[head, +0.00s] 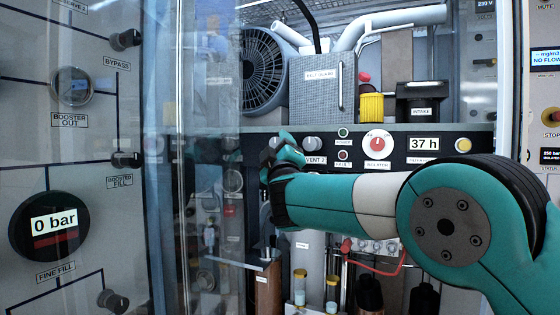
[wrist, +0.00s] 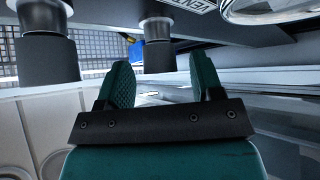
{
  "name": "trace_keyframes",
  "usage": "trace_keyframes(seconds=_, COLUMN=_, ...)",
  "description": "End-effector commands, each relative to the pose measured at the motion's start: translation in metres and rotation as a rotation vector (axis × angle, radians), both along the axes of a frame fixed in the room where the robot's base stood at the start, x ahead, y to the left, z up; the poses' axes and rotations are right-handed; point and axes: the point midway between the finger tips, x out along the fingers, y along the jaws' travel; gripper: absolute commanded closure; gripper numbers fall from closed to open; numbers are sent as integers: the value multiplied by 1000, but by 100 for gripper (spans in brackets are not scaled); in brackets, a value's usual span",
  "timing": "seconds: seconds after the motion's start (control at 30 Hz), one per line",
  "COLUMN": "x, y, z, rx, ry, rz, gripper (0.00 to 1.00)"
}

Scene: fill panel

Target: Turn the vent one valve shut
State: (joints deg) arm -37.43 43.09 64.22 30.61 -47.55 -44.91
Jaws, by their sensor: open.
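My gripper (head: 284,146) is at the left end of the dark control strip in the head view, in front of the place left of the vent 2 knob (head: 312,143). No vent one label is readable; the gripper covers much of that spot. In the wrist view my gripper (wrist: 160,65) has its two green fingers apart with nothing held between them. A dark knob on a light collar (wrist: 157,52) stands just beyond the gap between the fingers. A second such knob (wrist: 46,50) is farther left. I cannot tell which of these is vent one.
A red isolator dial (head: 377,143) and a 37 h display (head: 423,143) are farther right on the strip. A belt guard box (head: 322,88) and a motor fan (head: 264,68) stand above. The glass door edge (head: 178,160) is close on the left.

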Motion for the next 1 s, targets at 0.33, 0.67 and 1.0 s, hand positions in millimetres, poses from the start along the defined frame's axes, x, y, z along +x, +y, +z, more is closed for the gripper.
trace_keyframes(seconds=0.33, x=-50, y=-10, z=-38, rx=-2, ry=-1, rz=3, gripper=40)
trace_keyframes(seconds=0.67, x=-116, y=-26, z=-81, rx=-1, ry=0, rz=4, gripper=40)
trace_keyframes(seconds=1.0, x=-142, y=-33, z=-92, rx=0, ry=-1, rz=1, gripper=40)
